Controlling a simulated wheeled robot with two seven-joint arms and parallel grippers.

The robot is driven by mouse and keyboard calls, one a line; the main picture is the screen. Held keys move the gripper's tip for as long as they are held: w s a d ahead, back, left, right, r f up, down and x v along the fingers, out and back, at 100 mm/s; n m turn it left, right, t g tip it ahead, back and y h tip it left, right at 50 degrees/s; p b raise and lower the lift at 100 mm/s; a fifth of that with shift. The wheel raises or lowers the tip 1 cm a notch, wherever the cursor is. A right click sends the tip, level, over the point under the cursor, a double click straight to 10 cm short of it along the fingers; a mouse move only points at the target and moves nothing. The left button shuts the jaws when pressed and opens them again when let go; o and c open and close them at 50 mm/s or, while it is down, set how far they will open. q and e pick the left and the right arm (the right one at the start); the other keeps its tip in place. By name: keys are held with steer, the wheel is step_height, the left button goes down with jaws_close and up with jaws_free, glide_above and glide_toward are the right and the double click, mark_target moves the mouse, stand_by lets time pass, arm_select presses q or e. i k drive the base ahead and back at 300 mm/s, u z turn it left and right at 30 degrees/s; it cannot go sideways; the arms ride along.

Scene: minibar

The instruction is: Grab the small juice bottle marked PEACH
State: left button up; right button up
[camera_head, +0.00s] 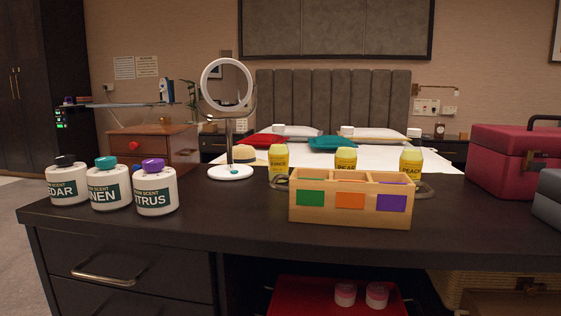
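Three small yellow juice bottles with pale caps stand in a row behind the wooden box on the dark counter (240,216). The right bottle (411,164) has a partly readable label that looks like PEACH. The middle bottle (345,163) reads PEAR. The left bottle (278,162) has a label too small to read surely. The box hides the lower part of the middle and right bottles. Neither of my grippers shows in the head view.
The wooden divided box (350,215) has green, orange and purple patches. A round mirror (229,172) and several scent jars, including a purple-capped jar (156,190), stand left. A red case (500,165) stands right. Dark looped handles show beside the box.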

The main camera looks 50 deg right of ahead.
mark_target(411, 160)
steer(key=u, duration=1.2)
steer(key=k, duration=0.85)
steer(key=z, duration=1.3)
